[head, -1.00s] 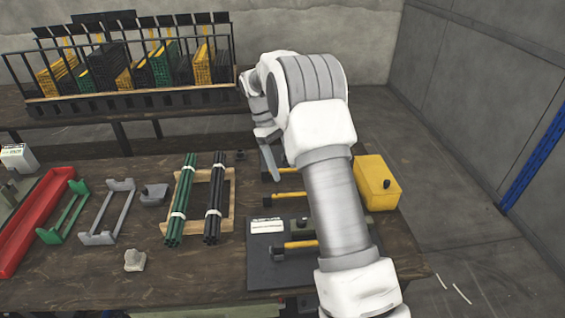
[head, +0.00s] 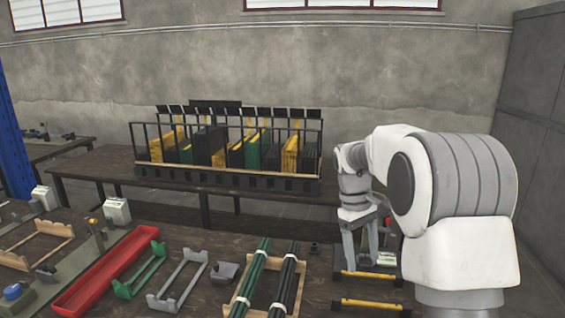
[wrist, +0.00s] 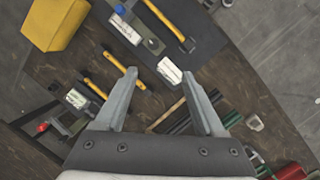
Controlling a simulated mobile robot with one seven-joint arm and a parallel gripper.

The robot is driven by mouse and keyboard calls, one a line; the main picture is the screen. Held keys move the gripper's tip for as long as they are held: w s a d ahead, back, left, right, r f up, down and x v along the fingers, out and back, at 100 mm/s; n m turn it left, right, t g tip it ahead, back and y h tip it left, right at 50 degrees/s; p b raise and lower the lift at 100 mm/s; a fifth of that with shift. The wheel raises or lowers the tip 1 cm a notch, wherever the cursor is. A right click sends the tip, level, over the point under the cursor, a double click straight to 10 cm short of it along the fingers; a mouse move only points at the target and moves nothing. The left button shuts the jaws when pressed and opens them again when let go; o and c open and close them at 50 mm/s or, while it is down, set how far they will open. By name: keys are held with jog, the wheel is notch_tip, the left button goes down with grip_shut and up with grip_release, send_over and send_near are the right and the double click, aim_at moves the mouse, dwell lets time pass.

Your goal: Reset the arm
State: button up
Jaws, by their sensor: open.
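My gripper (head: 366,244) hangs from my white and grey arm at the right of the head view. Its fingers point down over the table's back right part. In the wrist view my gripper (wrist: 160,85) shows two grey fingers spread apart with nothing between them. Beneath it are yellow-handled tools (wrist: 103,88) on dark plates and a small white label (wrist: 169,70). One yellow-handled tool also shows in the head view (head: 368,304). The gripper appears above these things, not touching them.
A red tray (head: 104,275), a green cradle (head: 140,270) and a grey cradle (head: 178,281) lie to the left. Green and black rod bundles rest on a wooden frame (head: 234,306). A rack (head: 230,182) stands on the back table. A yellow box (wrist: 56,22) shows in the wrist view.

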jog(key=s+a+r+m+t, duration=0.1)
jog(key=s+r+t, duration=0.1)
jog(key=s+r, duration=0.4)
jog(key=s+a+r+m+t+y, duration=0.1)
jog(key=s+m+t, duration=0.1)
jog(key=s, duration=0.8)
jog(key=s+a+r+m+t+y, duration=0.1)
jog(key=s+a+m+t, duration=0.1)
jog(key=s, duration=0.8)
jog(key=shift+s+a+r+m+t, duration=0.25)
jog(key=shift+s+m+t, duration=0.1)
jog(key=shift+t, duration=0.45)
